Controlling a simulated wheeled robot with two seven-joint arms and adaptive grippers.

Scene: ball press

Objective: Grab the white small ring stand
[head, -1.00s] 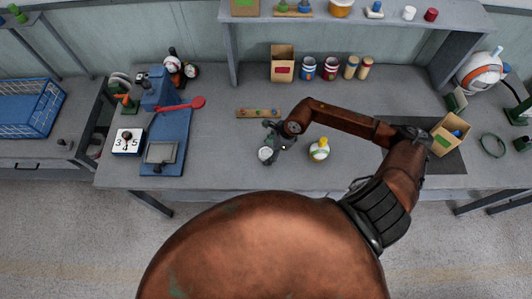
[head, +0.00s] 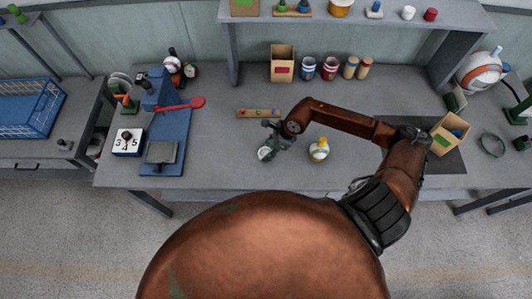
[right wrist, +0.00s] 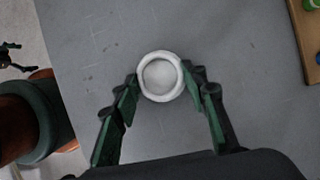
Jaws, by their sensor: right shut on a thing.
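The white small ring stand (right wrist: 160,97) shows in the right wrist view as a round white ring between the fingertips of my right gripper (right wrist: 160,88). My right gripper is shut on it, with a green finger on each side. In the head view the ring stand (head: 264,154) is small and partly covered by my right gripper (head: 268,150), over the front middle of the grey bench. I cannot tell whether it touches the bench.
A yellow-topped white ball-like item (head: 319,150) stands to the right of the gripper. A wooden strip with coloured pegs (head: 258,113) lies behind it. A blue press with a red lever (head: 182,106) stands to the left. The bench between is clear.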

